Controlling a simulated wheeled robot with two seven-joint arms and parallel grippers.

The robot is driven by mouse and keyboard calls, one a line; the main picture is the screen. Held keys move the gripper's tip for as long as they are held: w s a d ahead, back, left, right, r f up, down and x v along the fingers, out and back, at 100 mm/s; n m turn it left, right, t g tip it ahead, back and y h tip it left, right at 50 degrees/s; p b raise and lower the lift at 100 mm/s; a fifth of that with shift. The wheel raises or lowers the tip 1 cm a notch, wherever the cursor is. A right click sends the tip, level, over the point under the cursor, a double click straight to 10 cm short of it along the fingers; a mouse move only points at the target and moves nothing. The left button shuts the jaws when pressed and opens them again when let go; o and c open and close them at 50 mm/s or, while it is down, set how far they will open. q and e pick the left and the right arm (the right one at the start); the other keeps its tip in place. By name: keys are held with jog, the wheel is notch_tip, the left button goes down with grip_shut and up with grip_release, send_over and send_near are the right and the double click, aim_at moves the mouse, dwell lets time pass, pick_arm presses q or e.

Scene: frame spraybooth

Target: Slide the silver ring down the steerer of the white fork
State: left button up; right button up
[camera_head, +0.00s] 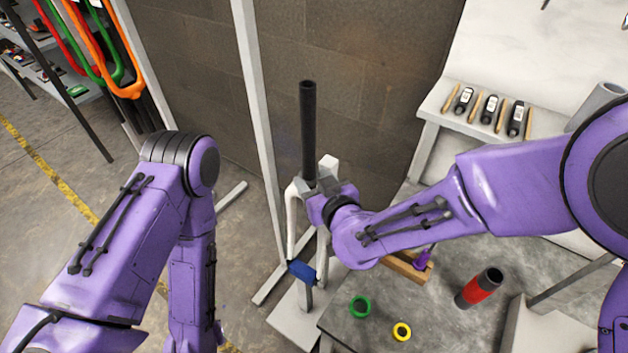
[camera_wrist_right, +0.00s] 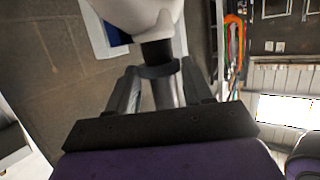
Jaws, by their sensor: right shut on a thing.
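The white fork (camera_head: 291,222) stands upright, crown up, in front of the brown wall. Its long black steerer (camera_head: 308,125) rises from the crown. My right gripper (camera_head: 318,180) is at the lower end of the steerer, just above the crown, and hides that part in the head view. In the right wrist view, the gripper's fingers (camera_wrist_right: 159,74) are shut on a grey band around the steerer, which I take for the silver ring (camera_wrist_right: 158,70). A short dark stretch of steerer shows between the ring and the white crown (camera_wrist_right: 140,14). My left gripper is out of view.
A blue block (camera_head: 302,271) is at the fork's legs. The grey bench (camera_head: 375,320) holds a green ring (camera_head: 360,307), a yellow ring (camera_head: 402,331) and a red-and-black cylinder (camera_head: 478,288). Colored forks (camera_head: 125,85) hang at upper left. A shelf (camera_head: 435,105) with small tools stands at right.

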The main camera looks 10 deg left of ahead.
jog(key=shift+f, duration=0.3)
dwell(0.5)
jog(key=o, duration=1.2)
jog(key=v, duration=1)
jog(key=shift+s+d+r+b, duration=0.1)
jog(key=shift+s+d+b, duration=0.1)
jog(key=shift+s+b, duration=0.1)
